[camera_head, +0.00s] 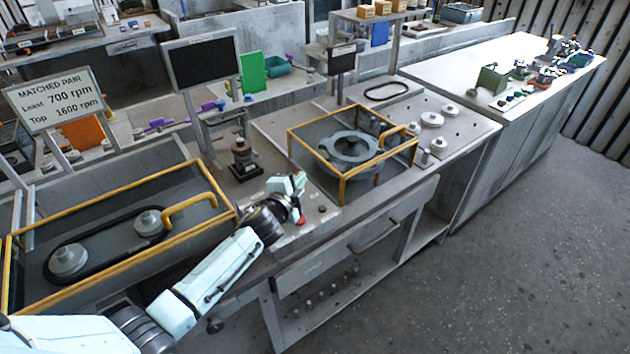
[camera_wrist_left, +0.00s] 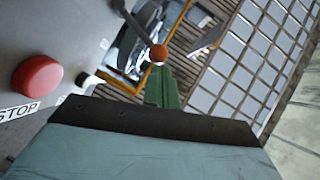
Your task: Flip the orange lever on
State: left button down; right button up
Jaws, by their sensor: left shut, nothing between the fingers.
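In the left wrist view, the orange lever shows as an orange ball knob (camera_wrist_left: 158,53) on a thin metal stem, which rises to the upper left in the picture. My left gripper (camera_head: 299,183) is over the control panel (camera_head: 318,216) at the bench front. In the left wrist view, its green fingertips (camera_wrist_left: 163,72) are shut and empty, and appear just below the knob. I cannot tell whether they touch it. In the head view, I cannot make out the lever; the gripper may cover it. My right gripper is in neither view.
A red STOP button (camera_wrist_left: 38,75) is close to my left gripper. A yellow-framed guard with a blower housing (camera_head: 352,147) stands behind the panel to the right. Another yellow-framed guard (camera_head: 190,166) covers belt pulleys at left. A sign (camera_head: 55,99) reads "Matched pair".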

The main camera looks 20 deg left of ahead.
pick_arm(q)
jog(key=shift+w+a+r, duration=0.2)
jog(key=shift+w+a, duration=0.05)
jog(key=shift+a, duration=0.15)
jog(key=shift+w+a+r, duration=0.2)
jog(key=shift+a, duration=0.2)
notch_tip(320, 180, up, 10)
jog(key=p, duration=0.2)
